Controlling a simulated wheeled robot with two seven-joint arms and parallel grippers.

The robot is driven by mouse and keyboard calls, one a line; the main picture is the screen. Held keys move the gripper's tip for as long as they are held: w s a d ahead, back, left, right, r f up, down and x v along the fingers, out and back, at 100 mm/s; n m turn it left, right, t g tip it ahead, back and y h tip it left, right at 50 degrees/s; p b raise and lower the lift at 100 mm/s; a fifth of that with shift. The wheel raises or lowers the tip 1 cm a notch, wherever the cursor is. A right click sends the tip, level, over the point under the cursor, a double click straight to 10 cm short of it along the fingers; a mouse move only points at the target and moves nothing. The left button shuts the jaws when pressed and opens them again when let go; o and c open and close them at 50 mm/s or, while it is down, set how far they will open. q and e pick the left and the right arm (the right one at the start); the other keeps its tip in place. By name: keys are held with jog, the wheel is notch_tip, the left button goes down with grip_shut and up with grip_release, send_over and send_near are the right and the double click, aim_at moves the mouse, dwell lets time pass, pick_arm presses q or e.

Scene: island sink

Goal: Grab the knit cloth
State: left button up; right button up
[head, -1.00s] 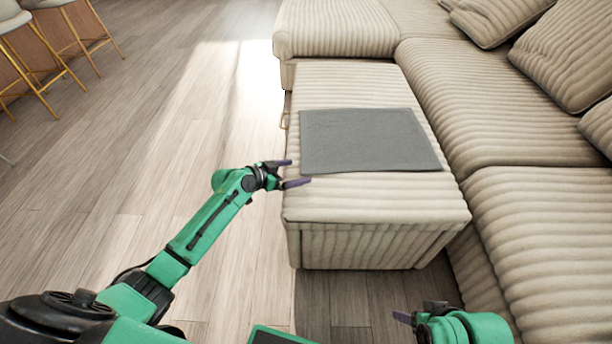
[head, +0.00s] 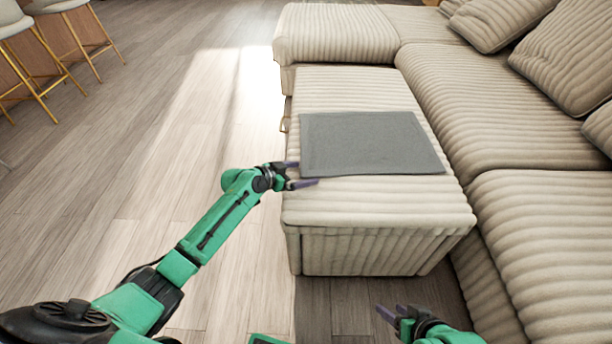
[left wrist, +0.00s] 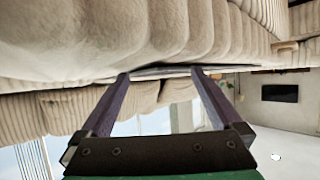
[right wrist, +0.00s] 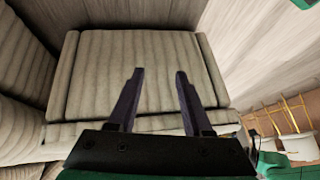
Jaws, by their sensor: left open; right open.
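The grey knit cloth (head: 372,144) lies flat on the beige ribbed ottoman (head: 355,255) in the head view. My left gripper (head: 306,174) is open at the ottoman's left edge, close to the cloth's near left corner. In the left wrist view a thin dark edge (left wrist: 165,68), likely the cloth, shows near the tips of my open left gripper (left wrist: 160,72). My right gripper (head: 390,312) is open and empty, low in front of the ottoman. The right wrist view shows its open fingers (right wrist: 158,72) in front of the ottoman's ribbed side (right wrist: 90,85).
A beige ribbed sofa (head: 540,220) runs along the right and back, touching or close to the ottoman. Bar stools (head: 40,50) stand at the far left. The wooden floor (head: 150,150) left of the ottoman is clear.

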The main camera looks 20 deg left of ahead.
pick_arm(q)
jog(key=shift+f, duration=0.1)
grip_shut()
dwell(0.3)
